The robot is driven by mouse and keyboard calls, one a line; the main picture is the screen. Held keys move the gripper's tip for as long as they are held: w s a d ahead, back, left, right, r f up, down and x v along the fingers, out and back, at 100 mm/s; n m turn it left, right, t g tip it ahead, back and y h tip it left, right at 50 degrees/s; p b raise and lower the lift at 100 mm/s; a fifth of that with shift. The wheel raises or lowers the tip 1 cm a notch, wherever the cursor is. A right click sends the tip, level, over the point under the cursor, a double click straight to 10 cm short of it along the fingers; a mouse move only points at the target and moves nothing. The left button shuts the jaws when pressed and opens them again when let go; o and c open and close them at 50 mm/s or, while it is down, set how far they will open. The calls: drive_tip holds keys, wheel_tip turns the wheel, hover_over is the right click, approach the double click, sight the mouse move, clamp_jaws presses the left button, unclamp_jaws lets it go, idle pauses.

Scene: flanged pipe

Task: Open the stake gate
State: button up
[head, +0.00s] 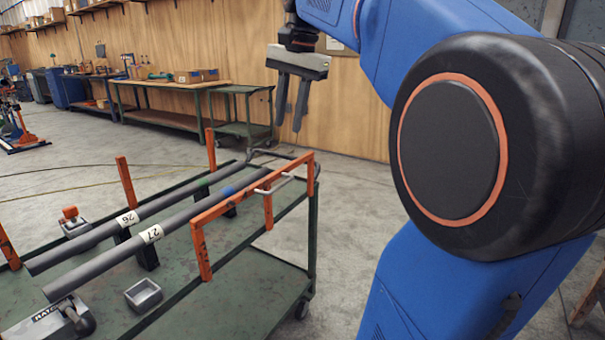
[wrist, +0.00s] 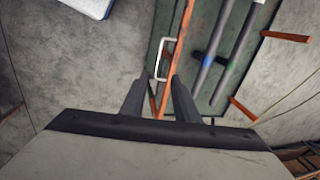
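The stake gate (head: 236,199) is an orange bar frame standing closed-looking along the near right edge of a green cart (head: 255,290). A pale U-shaped handle (head: 277,186) is fixed to its top bar. In the wrist view the gate's orange bar (wrist: 177,45) and the handle (wrist: 160,62) lie ahead of the fingers. My gripper (head: 289,122) points down, above and beyond the cart's far right end in the head view. Its fingers are apart with nothing between them, and it does not touch the gate. The gate's latch or hinge cannot be made out.
Two grey pipes marked 26 (head: 95,234) and 27 (head: 120,264) lie on the cart's black supports. Orange stakes (head: 126,182) stand along the other side. Floor right of the cart is clear.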

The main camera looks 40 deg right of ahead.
sight(283, 183)
drive_tip(key=shift+m, duration=0.4)
drive_tip(key=x, duration=0.5)
drive_tip(key=d+x, duration=0.1)
drive_tip(key=x, duration=1)
drive_tip(key=shift+d+f, duration=0.2)
drive_tip(key=shift+d, duration=0.1)
clamp_jaws()
